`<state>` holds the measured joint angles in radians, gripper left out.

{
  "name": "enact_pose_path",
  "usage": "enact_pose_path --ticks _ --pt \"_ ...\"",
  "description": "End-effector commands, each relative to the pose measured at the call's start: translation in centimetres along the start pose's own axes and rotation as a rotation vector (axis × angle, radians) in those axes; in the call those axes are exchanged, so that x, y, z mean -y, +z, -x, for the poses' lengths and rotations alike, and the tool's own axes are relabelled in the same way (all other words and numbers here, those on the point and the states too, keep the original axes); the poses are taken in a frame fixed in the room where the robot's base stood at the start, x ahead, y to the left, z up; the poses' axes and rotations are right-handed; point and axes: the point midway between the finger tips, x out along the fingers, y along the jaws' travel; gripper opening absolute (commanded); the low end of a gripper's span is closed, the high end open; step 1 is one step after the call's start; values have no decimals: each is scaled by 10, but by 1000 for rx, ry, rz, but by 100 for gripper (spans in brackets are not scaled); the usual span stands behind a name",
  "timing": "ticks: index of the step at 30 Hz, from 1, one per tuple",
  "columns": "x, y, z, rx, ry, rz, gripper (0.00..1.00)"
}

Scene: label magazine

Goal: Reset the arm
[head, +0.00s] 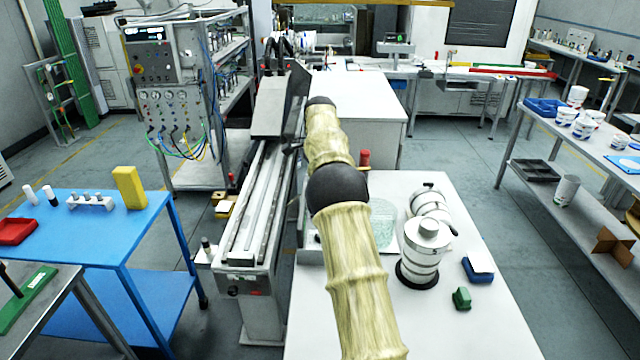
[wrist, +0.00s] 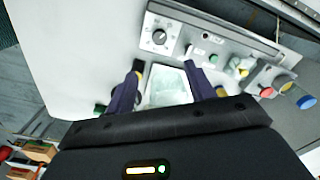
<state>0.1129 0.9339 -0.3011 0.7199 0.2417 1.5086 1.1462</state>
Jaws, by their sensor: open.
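My arm (head: 358,270), in pale yellow ribbed sleeves with a dark joint, reaches forward over the middle of the head view. It passes above the white table and ends near the long metal conveyor-like machine (head: 255,205). My gripper is not clearly seen in the head view. In the wrist view my gripper (wrist: 168,88) is open, its two dark fingers set apart with nothing held. Behind the gap between the fingers is a pale greenish panel (wrist: 172,84) on a light surface; I cannot tell how far it is from the fingertips.
A grey control box (wrist: 205,40) with a black knob lies beyond the fingers. Round coloured buttons (wrist: 287,88) are at its right. The white table (head: 505,320) holds a white-and-grey cylindrical device (head: 424,245), a blue box (head: 477,272) and a green block (head: 462,298). A blue cart (head: 95,240) stands left.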

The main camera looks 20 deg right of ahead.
Motion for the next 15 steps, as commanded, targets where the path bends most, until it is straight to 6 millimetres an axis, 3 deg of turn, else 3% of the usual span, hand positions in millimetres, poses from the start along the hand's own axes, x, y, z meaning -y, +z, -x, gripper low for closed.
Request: enact_pose_path --ticks 10,15 --pt "-2 1 0 1 -3 10 54" --pt "-12 6 2 3 -20 81 54"
